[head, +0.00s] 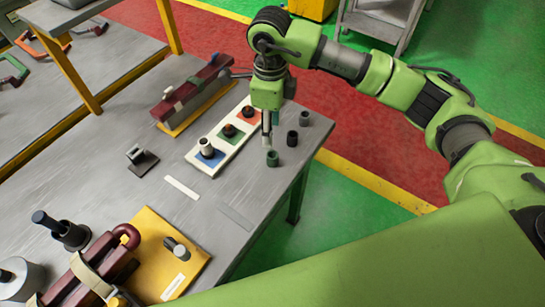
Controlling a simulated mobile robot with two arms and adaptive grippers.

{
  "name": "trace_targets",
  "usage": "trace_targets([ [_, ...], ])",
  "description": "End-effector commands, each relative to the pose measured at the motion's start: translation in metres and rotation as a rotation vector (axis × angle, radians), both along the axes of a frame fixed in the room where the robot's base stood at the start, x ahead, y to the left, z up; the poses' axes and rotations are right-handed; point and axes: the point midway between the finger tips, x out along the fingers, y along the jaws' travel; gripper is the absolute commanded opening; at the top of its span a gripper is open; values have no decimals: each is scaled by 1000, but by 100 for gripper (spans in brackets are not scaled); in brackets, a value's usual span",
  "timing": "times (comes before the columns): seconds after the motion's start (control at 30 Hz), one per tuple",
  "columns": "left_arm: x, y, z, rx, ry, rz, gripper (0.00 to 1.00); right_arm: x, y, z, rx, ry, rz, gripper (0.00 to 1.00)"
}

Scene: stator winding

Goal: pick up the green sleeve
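The green sleeve (272,158) is a small dark greenish cylinder standing upright near the right edge of the grey table. My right gripper (268,143) points down, with its fingertips just above and slightly left of the sleeve in the picture. I cannot tell whether they touch it, and the finger gap is too small to judge. Two darker sleeves, one (292,139) and another (304,119), stand behind it in a row. My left gripper is not in view.
A white tray (216,168) with blue, green and red squares, each bearing a part, lies left of the gripper. A dark red fixture (190,88) stands behind it. A small black stand (142,160) and a yellow board (195,258) are further left and front.

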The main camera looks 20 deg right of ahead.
Motion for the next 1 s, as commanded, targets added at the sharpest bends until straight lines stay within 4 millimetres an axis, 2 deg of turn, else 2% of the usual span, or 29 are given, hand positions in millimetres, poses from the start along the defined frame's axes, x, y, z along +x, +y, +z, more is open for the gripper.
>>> trace_targets([
  [0.1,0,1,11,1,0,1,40,-3,0,-23,1,9,2,43],
  [0.3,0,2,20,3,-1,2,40,-2,1,-59,3,7,2,43],
  [0.53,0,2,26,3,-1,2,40,-2,1,-75,5,4,3,43],
  [0.73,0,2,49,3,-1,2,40,-4,-3,-100,4,8,2,43],
  [0.83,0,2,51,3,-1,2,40,-3,-2,-115,6,6,2,43],
  [1.0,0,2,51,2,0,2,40,-2,-3,-125,5,3,4,43],
])
